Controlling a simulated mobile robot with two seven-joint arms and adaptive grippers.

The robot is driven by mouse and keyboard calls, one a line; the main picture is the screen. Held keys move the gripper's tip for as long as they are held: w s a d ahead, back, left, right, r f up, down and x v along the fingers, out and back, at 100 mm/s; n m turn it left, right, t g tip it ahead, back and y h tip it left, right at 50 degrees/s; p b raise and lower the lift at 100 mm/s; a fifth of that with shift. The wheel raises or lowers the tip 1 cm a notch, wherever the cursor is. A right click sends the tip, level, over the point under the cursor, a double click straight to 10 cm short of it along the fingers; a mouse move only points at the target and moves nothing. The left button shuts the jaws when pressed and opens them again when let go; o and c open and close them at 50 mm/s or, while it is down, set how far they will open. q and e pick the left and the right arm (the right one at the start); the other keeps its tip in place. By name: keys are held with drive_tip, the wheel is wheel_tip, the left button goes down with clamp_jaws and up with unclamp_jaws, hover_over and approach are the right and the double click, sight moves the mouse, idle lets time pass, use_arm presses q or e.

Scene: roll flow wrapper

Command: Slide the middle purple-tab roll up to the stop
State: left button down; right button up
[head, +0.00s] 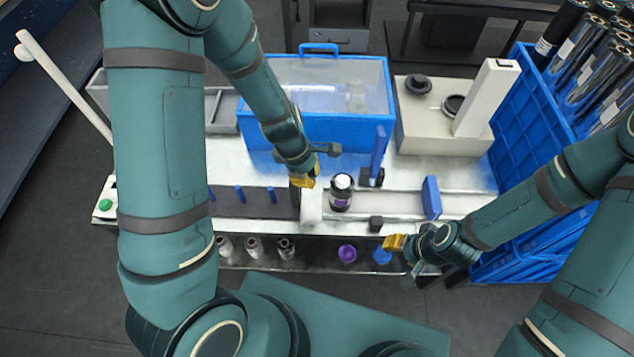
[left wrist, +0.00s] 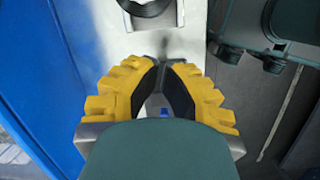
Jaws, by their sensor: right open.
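A dark roll with a pale top and a purple label (head: 341,193) stands upright on the pale track of the machine (head: 400,203). A blue upright plate (head: 432,198) stands to its right; I cannot tell whether it is the stop. My left gripper (head: 303,181) is just left of the roll and apart from it. In the left wrist view its yellow fingers (left wrist: 169,66) come together at the tips with nothing seen between them. My right gripper (head: 394,243) is open and empty at the track's front edge, right of and nearer than the roll.
A blue bin with a clear lid (head: 318,85) stands behind the track. A beige unit (head: 445,130) is at back right, beside a blue crate of dark rolls (head: 530,100). Purple (head: 347,253) and blue (head: 382,255) round pieces sit on the lower front shelf.

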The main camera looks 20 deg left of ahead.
use_arm(q)
drive_tip(key=f+n+b, duration=0.1)
drive_tip(key=f, duration=0.1)
drive_tip(key=w+d+f+n+b, duration=0.1)
drive_tip(key=f, duration=0.1)
drive_tip(key=w+d+f+n+b, duration=0.1)
drive_tip(key=f+b, duration=0.1)
drive_tip(key=shift+w+f+h, duration=0.1)
drive_tip(key=shift+w+h, duration=0.05)
drive_tip(key=shift+h, duration=0.15)
drive_tip(key=shift+d+f, duration=0.2)
drive_tip(key=shift+f, duration=0.4)
drive_tip(key=shift+d, duration=0.1)
drive_tip(key=w+d+p, duration=0.1)
drive_tip(key=d+p, duration=0.1)
drive_tip(key=d, duration=0.3)
drive_tip(key=w+d+p, duration=0.2)
drive_tip(key=d+p, duration=0.1)
drive_tip(key=d, duration=0.3)
drive_tip(key=w+d+p, duration=0.2)
drive_tip(key=d, duration=0.3)
drive_tip(key=shift+d, duration=0.25)
drive_tip(key=shift+r, duration=0.1)
